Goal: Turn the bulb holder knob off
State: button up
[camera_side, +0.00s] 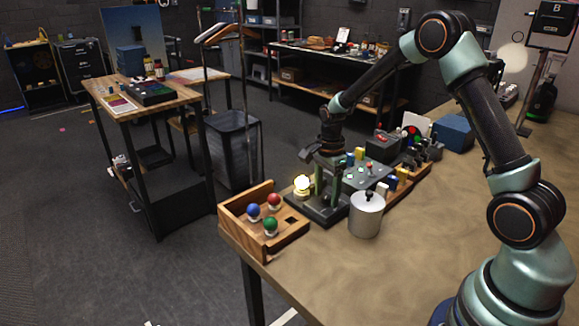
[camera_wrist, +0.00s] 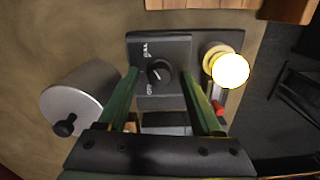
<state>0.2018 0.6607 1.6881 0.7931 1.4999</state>
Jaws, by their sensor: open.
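The bulb holder's black knob (camera_wrist: 159,72) sits on a dark plate (camera_wrist: 172,48) in the wrist view, with printed labels around it, one reading OFF at its lower left. The bulb (camera_wrist: 230,70) beside it is glowing; it also shows lit in the side view (camera_side: 302,182). My gripper (camera_wrist: 160,78) is open, its two green fingers on either side of the knob, with visible gaps. In the side view my gripper (camera_side: 328,185) points down over the dark base (camera_side: 305,209), and the knob is hidden there. Finger height above the plate is unclear.
A silver canister (camera_side: 366,215) with a black lid knob stands close by my gripper. A wooden tray (camera_side: 262,236) with red, blue and green balls is at the table's left edge. A control panel (camera_side: 368,175) and other blocks lie behind. The table's front right is clear.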

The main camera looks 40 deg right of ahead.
jog(key=shift+c, duration=0.4)
grip_shut()
jog(key=shift+n, duration=0.4)
jog(key=n, duration=0.5)
jog(key=shift+r+n, duration=0.1)
jog(key=shift+n, duration=0.2)
jog(key=n, duration=1.1)
jog(key=shift+n, duration=0.4)
jog(key=n, duration=0.5)
jog(key=shift+n, duration=0.4)
